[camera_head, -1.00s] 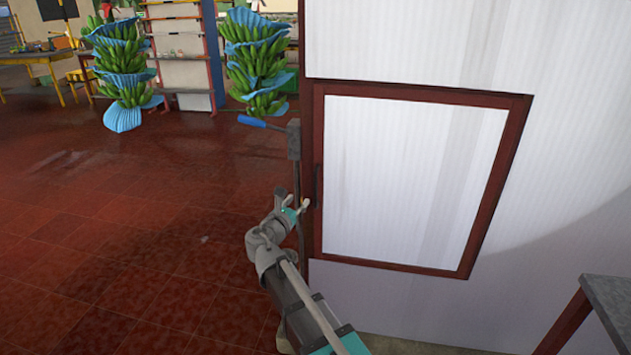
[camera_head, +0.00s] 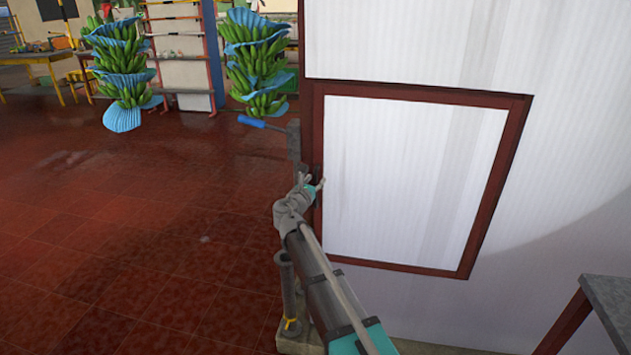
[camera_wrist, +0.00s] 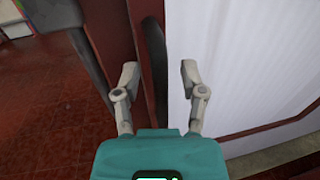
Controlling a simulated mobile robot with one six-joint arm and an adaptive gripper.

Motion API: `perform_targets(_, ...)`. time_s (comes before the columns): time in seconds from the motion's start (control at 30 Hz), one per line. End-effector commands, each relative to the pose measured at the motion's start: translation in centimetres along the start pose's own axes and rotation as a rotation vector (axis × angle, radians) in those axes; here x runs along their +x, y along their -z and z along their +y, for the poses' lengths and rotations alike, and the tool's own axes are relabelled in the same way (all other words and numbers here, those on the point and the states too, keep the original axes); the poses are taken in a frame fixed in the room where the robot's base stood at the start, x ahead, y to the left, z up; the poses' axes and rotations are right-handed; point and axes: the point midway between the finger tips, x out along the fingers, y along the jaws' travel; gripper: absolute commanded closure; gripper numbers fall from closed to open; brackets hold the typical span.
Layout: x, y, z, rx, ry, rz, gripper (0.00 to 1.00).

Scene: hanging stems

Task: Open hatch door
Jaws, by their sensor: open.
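The hatch door (camera_head: 410,180) is a white corrugated panel with a dark red frame, set in a white wall and shut. Its dark upright handle (camera_wrist: 154,65) is on the left side of the frame. In the head view my arm and gripper largely cover it. My gripper (camera_head: 314,181) is at the handle's height at the door's left edge. In the wrist view my gripper (camera_wrist: 158,80) is open, and the handle shows between its two fingers, with no finger visibly closed on it. I cannot tell how deep the handle lies between the fingers.
A grey post with a blue-handled lever (camera_head: 262,123) stands just left of the door. A grey-topped table (camera_head: 610,300) is at the lower right. Banana bunches (camera_head: 257,62) hang at the back. The red tiled floor (camera_head: 130,240) to the left is clear.

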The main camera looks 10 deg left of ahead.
Motion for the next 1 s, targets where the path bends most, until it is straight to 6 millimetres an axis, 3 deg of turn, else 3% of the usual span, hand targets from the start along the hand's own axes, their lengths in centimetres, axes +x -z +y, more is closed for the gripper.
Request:
perform_targets(0.4,0.54,0.0,0.0,0.0,0.0,0.0,0.46)
perform_targets(0.47,0.53,0.0,0.0,0.0,0.0,0.0,0.54)
perform_targets(0.7,0.53,0.0,0.0,0.0,0.0,0.0,0.98)
perform_targets(1.0,0.52,0.0,-0.02,0.0,0.0,0.0,1.0)
